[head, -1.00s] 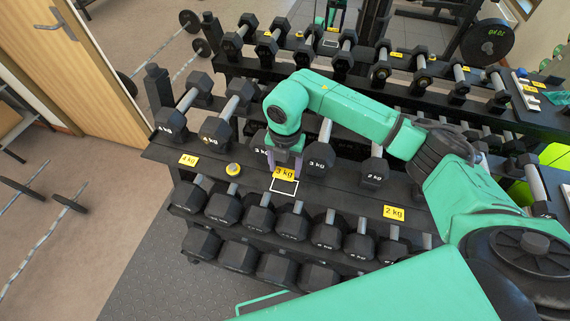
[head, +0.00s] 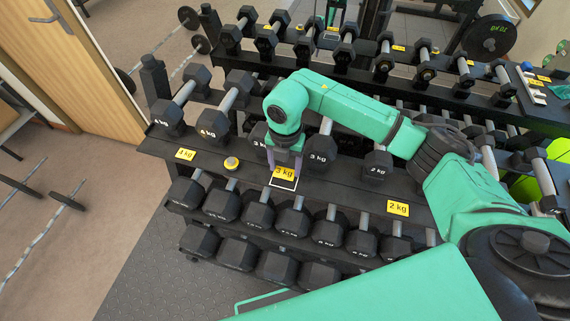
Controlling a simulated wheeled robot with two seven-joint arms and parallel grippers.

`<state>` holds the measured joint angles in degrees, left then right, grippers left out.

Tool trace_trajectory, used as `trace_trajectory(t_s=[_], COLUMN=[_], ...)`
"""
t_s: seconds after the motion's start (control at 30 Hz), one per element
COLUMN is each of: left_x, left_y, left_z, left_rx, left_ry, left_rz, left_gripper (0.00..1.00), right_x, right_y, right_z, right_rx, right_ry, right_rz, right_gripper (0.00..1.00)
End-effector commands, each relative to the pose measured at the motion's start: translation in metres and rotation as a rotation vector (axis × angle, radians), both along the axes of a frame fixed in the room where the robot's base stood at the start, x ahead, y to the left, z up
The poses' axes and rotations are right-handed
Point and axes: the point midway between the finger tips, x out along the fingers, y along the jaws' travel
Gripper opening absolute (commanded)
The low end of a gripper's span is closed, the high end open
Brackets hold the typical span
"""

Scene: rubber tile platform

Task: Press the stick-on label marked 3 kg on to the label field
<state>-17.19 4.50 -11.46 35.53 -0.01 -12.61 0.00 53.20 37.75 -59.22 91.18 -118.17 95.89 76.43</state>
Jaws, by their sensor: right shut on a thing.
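The yellow 3 kg label (head: 284,173) is in the jaws of my right gripper (head: 284,166), at the front edge of the rack's upper shelf. The white-outlined label field (head: 283,184) shows just below the label, and the label covers its upper part. I cannot tell whether the label touches the shelf. My right gripper points down, with its fingers on either side of the label. My left gripper is not in view.
A 4 kg label (head: 186,154) and a 2 kg label (head: 398,208) lie on the shelf edge. A yellow round button (head: 231,164) sits left of the field. 3 kg dumbbells (head: 320,148) stand close behind my gripper.

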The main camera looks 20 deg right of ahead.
Motion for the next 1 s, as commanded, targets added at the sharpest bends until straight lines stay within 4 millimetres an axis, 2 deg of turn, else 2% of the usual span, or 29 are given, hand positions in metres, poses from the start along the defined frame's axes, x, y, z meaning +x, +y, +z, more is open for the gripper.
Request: trace_trajectory(t_s=[0.57, 1.0], left_x=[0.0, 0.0], left_y=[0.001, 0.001], left_z=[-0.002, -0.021], left_rx=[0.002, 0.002], left_ry=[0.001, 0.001], left_rz=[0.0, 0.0], left_gripper=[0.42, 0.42], right_x=[0.0, 0.0], right_y=[0.0, 0.0], right_z=[0.0, -0.022], right_rx=[0.0, -0.001], right_ry=[0.0, -0.001], right_rz=[0.0, 0.0], right_gripper=[0.28, 0.28])
